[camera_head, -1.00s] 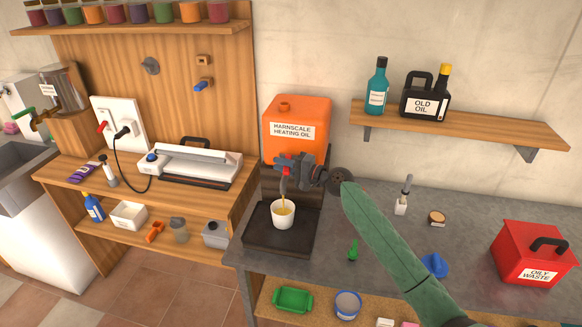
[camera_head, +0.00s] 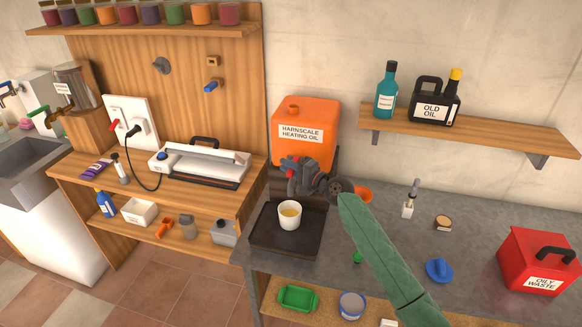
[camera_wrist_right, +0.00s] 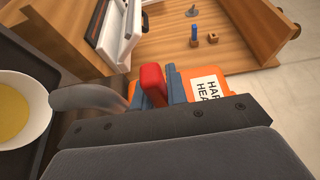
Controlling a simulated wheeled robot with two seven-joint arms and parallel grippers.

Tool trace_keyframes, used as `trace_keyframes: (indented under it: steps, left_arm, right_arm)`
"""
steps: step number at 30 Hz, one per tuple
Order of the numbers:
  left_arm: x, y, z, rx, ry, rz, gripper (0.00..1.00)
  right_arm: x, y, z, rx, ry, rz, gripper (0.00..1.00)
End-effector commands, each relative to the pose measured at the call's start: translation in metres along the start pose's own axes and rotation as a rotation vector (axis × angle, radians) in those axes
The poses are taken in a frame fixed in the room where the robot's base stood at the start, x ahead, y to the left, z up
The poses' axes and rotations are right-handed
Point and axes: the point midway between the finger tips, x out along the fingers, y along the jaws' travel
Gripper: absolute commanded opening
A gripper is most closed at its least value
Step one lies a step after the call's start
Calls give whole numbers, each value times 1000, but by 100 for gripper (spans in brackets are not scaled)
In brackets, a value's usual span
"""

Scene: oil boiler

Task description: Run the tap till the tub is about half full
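The white tub (camera_head: 290,214) stands upright on the dark tray (camera_head: 262,238), below the spout of the orange Harnscale heating oil can (camera_head: 305,123). Yellow oil lies in it; the tub also shows at the left edge of the right wrist view (camera_wrist_right: 22,105), partly cut off. No stream shows now between spout and tub. My right gripper (camera_head: 292,168) is at the tap in front of the can. In the wrist view its bluish fingertips lie on both sides of the red tap handle (camera_wrist_right: 152,84) and appear shut on it. The grey spout (camera_wrist_right: 85,97) curves beside it. My left gripper is out of view.
A red oily waste can (camera_head: 537,262) and a blue funnel-like piece (camera_head: 439,270) are on the counter at right. A wall shelf (camera_head: 480,130) holds bottles. A sealer-like machine (camera_head: 200,163) stands on the wooden bench at left.

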Motion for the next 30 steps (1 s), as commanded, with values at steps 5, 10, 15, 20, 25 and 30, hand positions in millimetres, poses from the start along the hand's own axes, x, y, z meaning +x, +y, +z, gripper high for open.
trace_keyframes:
  steps: [5, 10, 15, 20, 25, 30]
  left_arm:
    - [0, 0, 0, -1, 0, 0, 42]
    - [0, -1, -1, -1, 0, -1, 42]
    - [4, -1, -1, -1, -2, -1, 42]
    - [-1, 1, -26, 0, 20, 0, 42]
    - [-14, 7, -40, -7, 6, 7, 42]
    - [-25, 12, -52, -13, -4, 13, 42]
  right_arm:
    - [0, 3, 0, 1, 0, 3, 36]
    - [0, 2, 0, 1, 0, 2, 36]
    - [-7, 3, 0, 0, 0, 1, 36]
    - [-30, 6, 0, 0, 0, 3, 36]
    - [-52, 5, 0, -1, 0, 3, 36]
    - [-69, 4, 0, 0, 1, 2, 36]
